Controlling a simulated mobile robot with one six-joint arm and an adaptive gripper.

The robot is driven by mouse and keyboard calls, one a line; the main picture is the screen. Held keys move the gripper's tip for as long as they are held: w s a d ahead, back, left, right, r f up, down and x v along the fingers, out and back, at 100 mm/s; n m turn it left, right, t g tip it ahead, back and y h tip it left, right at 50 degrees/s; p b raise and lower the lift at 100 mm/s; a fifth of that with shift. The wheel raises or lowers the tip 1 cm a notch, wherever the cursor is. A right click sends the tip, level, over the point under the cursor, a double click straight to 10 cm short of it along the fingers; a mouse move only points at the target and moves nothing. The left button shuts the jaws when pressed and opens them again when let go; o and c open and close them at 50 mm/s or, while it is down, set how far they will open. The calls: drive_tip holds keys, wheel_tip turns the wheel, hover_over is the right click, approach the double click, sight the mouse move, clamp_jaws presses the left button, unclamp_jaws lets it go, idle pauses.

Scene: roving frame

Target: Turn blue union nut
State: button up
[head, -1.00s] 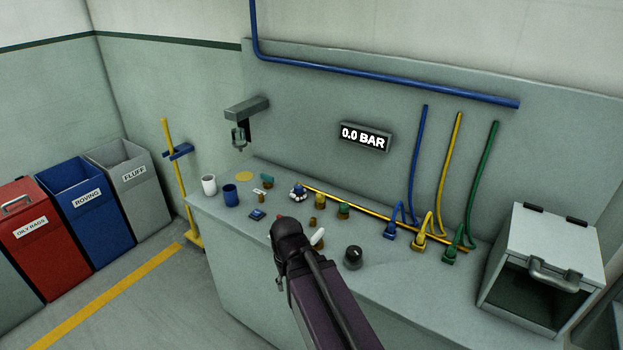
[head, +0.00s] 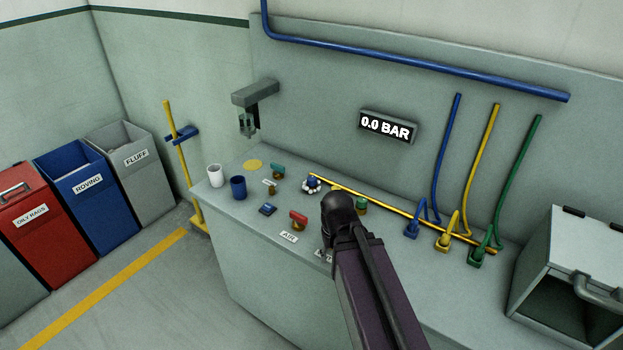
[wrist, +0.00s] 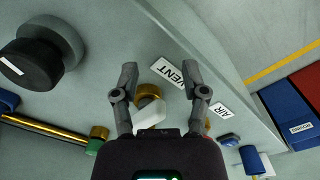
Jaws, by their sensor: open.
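A blue fitting with pale beads around its base (head: 313,184) sits at the left end of the brass pipe in the head view; I take it for the blue union nut.
A red-handled valve (head: 298,219) stands by the AIR label (head: 289,237). A blue cup (head: 238,188) and white cup (head: 215,176) stand left. A green valve (wrist: 97,138) and black knob (wrist: 30,65) are near my gripper. The gauge (head: 388,126) reads 0.0 BAR.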

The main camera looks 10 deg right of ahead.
drive_tip(key=o, duration=0.4)
drive_tip(key=shift+w, duration=0.15)
drive_tip(key=shift+w+r+p, duration=0.1)
drive_tip(key=shift+r+p, duration=0.75)
drive_tip(key=shift+p, duration=0.05)
wheel_tip(320, 180, up, 8)
drive_tip(key=w+f+p, duration=0.1)
drive_tip(key=w+p, duration=0.1)
drive_tip(key=p, duration=0.5)
wheel_tip(320, 180, up, 5)
drive_tip(key=n+p, duration=0.5)
drive_tip(key=n, duration=0.3)
hover_over(312, 177)
drive_tip(key=shift+s, duration=0.1)
drive_tip(key=shift+f, duration=0.15)
wheel_tip(312, 177, down, 14)
drive_tip(key=b, duration=1.4)
drive_tip(key=shift+a+r, duration=0.1)
drive_tip(key=shift+r, duration=0.1)
